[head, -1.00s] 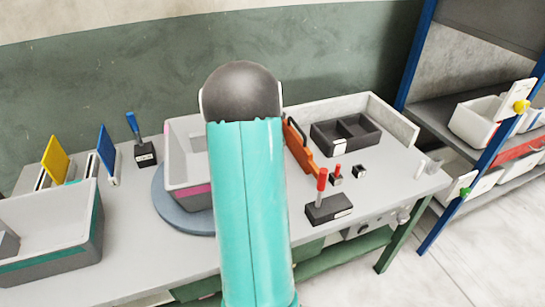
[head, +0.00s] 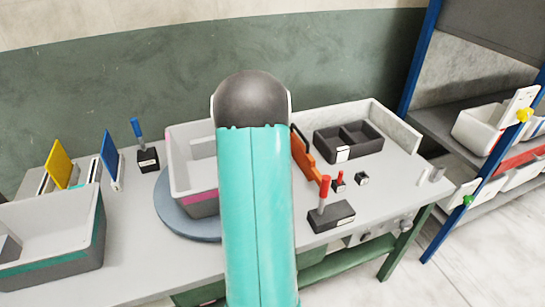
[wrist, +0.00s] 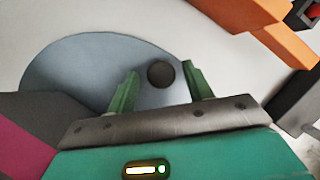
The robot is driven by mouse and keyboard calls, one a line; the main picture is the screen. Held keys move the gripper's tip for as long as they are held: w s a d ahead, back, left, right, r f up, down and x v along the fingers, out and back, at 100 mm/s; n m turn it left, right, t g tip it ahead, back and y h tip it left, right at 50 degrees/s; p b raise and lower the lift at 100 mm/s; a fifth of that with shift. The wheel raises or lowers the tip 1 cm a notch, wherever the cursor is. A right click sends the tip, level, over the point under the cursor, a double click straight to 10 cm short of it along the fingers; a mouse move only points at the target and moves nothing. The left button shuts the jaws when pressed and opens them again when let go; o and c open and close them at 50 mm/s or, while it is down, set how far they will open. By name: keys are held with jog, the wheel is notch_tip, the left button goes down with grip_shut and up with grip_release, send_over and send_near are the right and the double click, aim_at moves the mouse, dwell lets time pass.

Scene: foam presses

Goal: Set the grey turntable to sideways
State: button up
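The grey turntable (head: 182,222) is a round blue-grey disc on the bench, partly hidden behind my arm in the head view. A white and grey bin (head: 178,178) with a pink stripe stands on it. In the wrist view the turntable (wrist: 65,70) fills the middle left, with a dark round knob (wrist: 160,74) near its edge. My gripper (wrist: 160,80) has its two green fingers apart, one on each side of the knob in the picture. I cannot tell how far above the knob they are. My arm hides the gripper in the head view.
An orange handle (head: 305,155) and a dark two-part tray (head: 348,142) are right of my arm. A red-handled lever (head: 328,213) stands near the front. Another bin (head: 50,235) stands at left, near yellow (head: 60,163) and blue (head: 110,153) flaps and a blue-handled lever (head: 145,155).

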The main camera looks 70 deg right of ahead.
jog(key=v, duration=1.3)
jog(key=shift+a+r, duration=0.15)
jog(key=shift+r, duration=0.2)
